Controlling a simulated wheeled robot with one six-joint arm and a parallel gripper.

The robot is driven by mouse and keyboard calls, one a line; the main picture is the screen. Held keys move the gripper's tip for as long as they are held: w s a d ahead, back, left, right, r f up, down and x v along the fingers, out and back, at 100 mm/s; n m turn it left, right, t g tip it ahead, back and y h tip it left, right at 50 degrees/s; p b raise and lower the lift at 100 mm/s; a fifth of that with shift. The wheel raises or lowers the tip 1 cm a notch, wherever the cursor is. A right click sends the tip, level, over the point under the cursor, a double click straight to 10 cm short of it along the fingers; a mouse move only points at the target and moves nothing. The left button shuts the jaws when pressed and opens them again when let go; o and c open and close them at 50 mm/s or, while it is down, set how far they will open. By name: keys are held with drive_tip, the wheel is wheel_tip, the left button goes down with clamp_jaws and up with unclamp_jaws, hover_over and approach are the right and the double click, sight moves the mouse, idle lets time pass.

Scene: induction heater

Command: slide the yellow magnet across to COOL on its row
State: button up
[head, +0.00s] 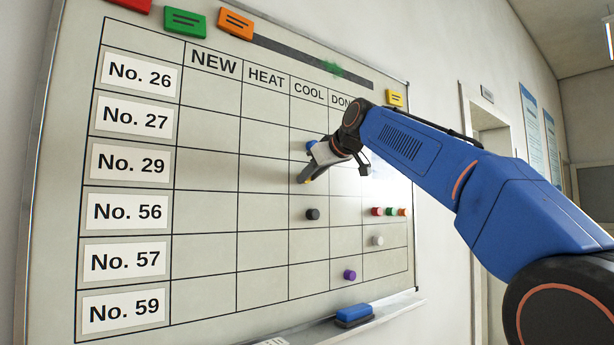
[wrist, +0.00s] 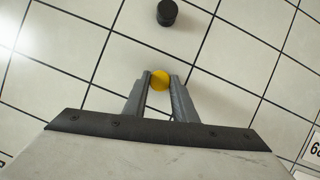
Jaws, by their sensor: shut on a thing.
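My gripper (head: 308,179) is at the whiteboard (head: 205,205), shut on the yellow magnet (wrist: 160,80). In the wrist view the magnet sits between the fingertips, with its round face visible. In the head view only a small yellow edge (head: 307,181) shows at the fingertips. The magnet is in the COOL (head: 309,93) column, in the row labelled No. 29 (head: 134,163). Its cell is directly above the one with the black magnet (head: 312,214), which also shows in the wrist view (wrist: 167,12).
A blue magnet (head: 311,146) is just above my gripper. Red (head: 376,211), green (head: 389,212) and orange (head: 402,212) magnets are to the lower right, with a white (head: 377,240) and a purple one (head: 349,274) below. A blue eraser (head: 354,315) rests on the ledge. NEW and HEAT cells look empty.

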drive_tip(key=shift+w+d, duration=0.5)
drive_tip(key=shift+d, duration=0.15)
drive_tip(key=shift+w+d, duration=0.45)
drive_tip(key=shift+d, duration=0.2)
drive_tip(key=o, duration=1.1)
drive_tip(key=shift+w, duration=0.1)
drive_tip(key=v, duration=1.7)
drive_tip(key=shift+s+d, duration=0.1)
drive_tip(key=shift+s, duration=0.15)
drive_tip(key=s+d+f+m+g+h, duration=0.2)
drive_tip(key=s+f, duration=0.9)
drive_tip(key=f, duration=1.1)
drive_tip(key=s+d+f+m+g+h, duration=0.2)
drive_tip(key=s+d+f+m, duration=0.2)
drive_tip(key=s+f, duration=0.8)
drive_tip(key=s+d+f+m+g+h, duration=0.2)
drive_tip(key=s+d+f, duration=0.4)
drive_tip(key=f, duration=2.6)
drive_tip(key=shift+s+f+m+g, duration=0.1)
drive_tip(key=shift+s+m+g, duration=0.15)
drive_tip(key=shift+s, duration=1.05)
drive_tip(key=shift+s+f+m+g, duration=0.15)
drive_tip(key=shift+s+g, duration=0.2)
drive_tip(key=shift+s, duration=1)
